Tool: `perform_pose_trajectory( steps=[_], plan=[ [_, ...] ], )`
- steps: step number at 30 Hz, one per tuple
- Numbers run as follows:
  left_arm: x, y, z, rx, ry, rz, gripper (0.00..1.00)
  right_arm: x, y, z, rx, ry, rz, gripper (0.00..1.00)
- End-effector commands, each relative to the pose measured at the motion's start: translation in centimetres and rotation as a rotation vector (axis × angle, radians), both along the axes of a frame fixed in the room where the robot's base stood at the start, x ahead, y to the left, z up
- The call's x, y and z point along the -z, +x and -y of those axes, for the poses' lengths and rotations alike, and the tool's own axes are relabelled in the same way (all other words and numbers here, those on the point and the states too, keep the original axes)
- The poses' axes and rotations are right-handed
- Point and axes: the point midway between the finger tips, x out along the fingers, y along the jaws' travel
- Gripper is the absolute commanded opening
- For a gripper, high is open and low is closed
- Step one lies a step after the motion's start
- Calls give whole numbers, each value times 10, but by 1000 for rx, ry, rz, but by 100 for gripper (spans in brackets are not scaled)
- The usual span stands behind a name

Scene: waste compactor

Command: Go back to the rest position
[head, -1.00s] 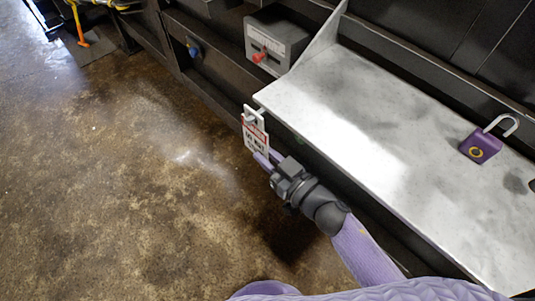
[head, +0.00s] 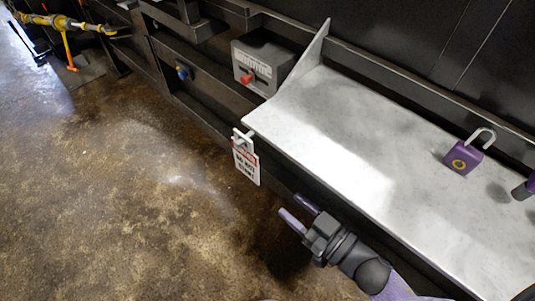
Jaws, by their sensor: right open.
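My right gripper (head: 298,213) is open and empty, with its two purple fingers apart. It is in front of the metal shelf's front edge, below and to the right of the white warning tag (head: 246,164). A gap shows between the fingers and the tag. The tag, with a red band and dark lettering, hangs at the left front corner of the shelf (head: 340,120) by a white loop or hook. My left gripper is not in the head view.
A purple padlock (head: 462,158) with a pale shackle lies on the shelf. A dark and purple object (head: 523,190) is cut by the right edge. A grey box with a red knob (head: 247,78) sits behind the shelf's left end.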

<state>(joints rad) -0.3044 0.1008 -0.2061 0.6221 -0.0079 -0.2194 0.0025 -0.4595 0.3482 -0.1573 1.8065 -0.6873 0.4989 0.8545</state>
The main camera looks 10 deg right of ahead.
Motion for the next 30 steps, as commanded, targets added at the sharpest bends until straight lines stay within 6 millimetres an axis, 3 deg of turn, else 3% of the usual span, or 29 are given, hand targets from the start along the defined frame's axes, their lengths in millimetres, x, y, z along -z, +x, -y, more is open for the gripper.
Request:
perform_pose_trajectory(
  steps=[2,4,5,8,9,11,12,15,18,21,30],
  plan=[
    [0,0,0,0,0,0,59,8,1,3,21,-8,-20,47],
    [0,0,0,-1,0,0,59,39,2,15,95,-43,-99,47],
    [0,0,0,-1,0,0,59,60,0,23,143,-69,-155,47],
    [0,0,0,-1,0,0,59,151,-27,54,314,-210,-430,47],
    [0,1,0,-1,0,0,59,187,-49,64,363,-276,-557,47],
    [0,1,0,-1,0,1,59,233,-89,75,407,-374,-750,47],
    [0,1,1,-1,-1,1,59,258,-119,79,418,-435,-874,47],
    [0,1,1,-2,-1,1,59,295,-190,82,400,-554,-1136,47],
    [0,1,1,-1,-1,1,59,309,-239,80,360,-624,-1307,47],
    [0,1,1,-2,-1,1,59,313,-261,79,336,-652,-1382,47],
    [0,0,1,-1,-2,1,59,313,-264,79,332,-657,-1391,47]
  ],
)
